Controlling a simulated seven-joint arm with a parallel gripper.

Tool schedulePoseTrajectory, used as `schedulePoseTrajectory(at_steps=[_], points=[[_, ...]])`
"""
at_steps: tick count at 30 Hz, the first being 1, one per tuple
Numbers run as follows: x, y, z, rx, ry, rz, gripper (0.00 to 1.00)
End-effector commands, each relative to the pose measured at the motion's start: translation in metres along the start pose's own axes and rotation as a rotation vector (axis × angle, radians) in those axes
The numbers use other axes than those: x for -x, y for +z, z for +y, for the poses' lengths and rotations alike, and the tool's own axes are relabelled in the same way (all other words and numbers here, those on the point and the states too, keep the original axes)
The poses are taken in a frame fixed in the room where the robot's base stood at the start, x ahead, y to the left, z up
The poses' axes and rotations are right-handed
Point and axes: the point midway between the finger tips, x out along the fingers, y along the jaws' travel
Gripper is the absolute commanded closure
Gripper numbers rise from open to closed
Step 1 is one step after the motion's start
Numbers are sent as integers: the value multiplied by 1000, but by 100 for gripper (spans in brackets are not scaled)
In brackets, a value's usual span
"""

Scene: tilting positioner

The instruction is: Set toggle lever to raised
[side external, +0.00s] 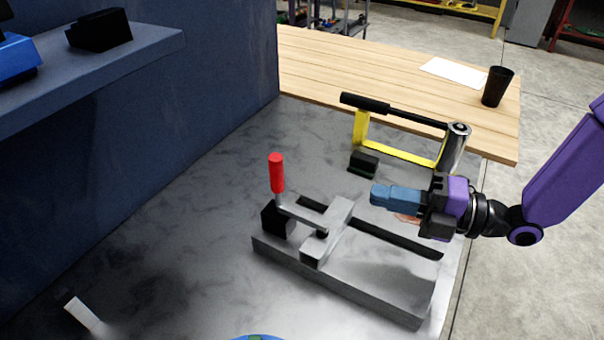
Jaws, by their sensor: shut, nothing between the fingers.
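The toggle lever (276,174) has a red grip and stands nearly upright on a black block at the left end of a grey metal fixture (345,282). A grey clamp arm (302,215) runs from the lever's foot toward a grey crossbar (328,233) on the fixture. My gripper (374,196) has blue fingers, which are shut and empty. It points left, to the right of the lever and above the fixture's back side, clearly apart from the red grip.
A yellow frame with a black bar (362,130) stands behind my gripper, near a small black block (364,163). A blue wall (200,110) with a shelf bounds the left. A black cup (496,87) stands on the wooden table (400,60). The metal surface front left is mostly clear.

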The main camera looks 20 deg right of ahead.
Motion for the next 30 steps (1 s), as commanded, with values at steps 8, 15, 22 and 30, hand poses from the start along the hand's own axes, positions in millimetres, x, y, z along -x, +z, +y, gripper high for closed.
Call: schedulePoseTrajectory(at_steps=[8,15,22,30], points=[[-1,1,2,26,26,-3,100],[-2,1,2,24,26,-2,100],[-26,0,3,23,27,-1,100],[-71,1,4,23,27,-1,100]])
